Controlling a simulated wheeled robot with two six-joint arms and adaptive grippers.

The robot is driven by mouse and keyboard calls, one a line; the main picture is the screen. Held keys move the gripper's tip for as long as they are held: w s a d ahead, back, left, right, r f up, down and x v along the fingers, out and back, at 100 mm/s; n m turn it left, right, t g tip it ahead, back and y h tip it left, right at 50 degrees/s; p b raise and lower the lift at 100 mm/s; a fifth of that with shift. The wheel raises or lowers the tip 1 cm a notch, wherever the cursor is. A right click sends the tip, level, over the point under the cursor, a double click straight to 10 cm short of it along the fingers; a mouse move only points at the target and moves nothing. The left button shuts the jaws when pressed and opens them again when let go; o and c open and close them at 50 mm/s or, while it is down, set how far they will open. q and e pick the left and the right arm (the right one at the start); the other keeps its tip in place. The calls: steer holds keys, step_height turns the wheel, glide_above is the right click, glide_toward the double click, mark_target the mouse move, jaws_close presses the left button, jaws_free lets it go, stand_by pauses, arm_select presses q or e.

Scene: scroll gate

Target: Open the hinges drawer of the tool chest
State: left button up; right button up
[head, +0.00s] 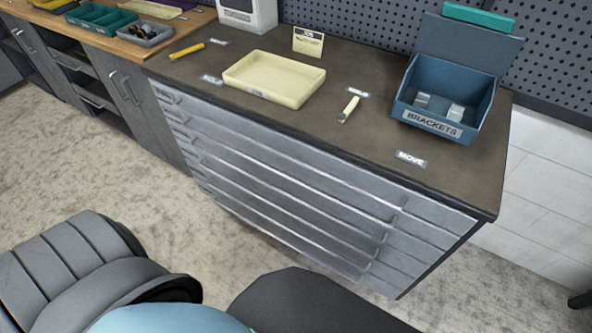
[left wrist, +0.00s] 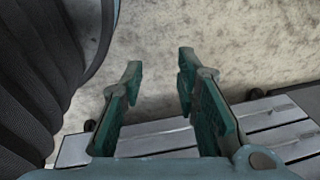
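The grey tool chest (head: 300,195) stands under the dark worktop, with several wide, shallow drawers stacked in its front. The drawers look shut. Small labels show at their left ends, but they are too small to read, so I cannot tell which drawer is the hinges one. My left gripper (left wrist: 158,75) shows in the left wrist view, its two green-padded fingers apart with nothing between them. Pale floor lies beyond the fingertips, and grey slatted panels (left wrist: 270,120) show below and to the right. Neither gripper shows in the head view.
On the worktop (head: 370,130) are a cream tray (head: 274,79), a blue BRACKETS bin (head: 447,95), a yellow-handled tool (head: 187,51), a pale-handled tool (head: 348,109) and a small sign (head: 308,42). Open carpet-like floor (head: 90,170) lies before the chest.

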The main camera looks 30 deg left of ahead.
arm_select(q)
steer(key=w+a+m+t+y+b, duration=0.2)
steer(key=w+a+m+t+b, duration=0.3)
steer(key=w+a+b, duration=0.6)
steer(key=m+t+h+b, duration=0.3)
steer(key=m+t+b, duration=0.6)
steer(key=m, duration=0.3)
glide_toward(283, 194)
steer(key=x, duration=1)
steer(key=shift+a+f, duration=0.1)
steer(key=shift+f, duration=0.15)
steer(key=shift+w+r, duration=0.1)
steer(key=shift+w, duration=0.2)
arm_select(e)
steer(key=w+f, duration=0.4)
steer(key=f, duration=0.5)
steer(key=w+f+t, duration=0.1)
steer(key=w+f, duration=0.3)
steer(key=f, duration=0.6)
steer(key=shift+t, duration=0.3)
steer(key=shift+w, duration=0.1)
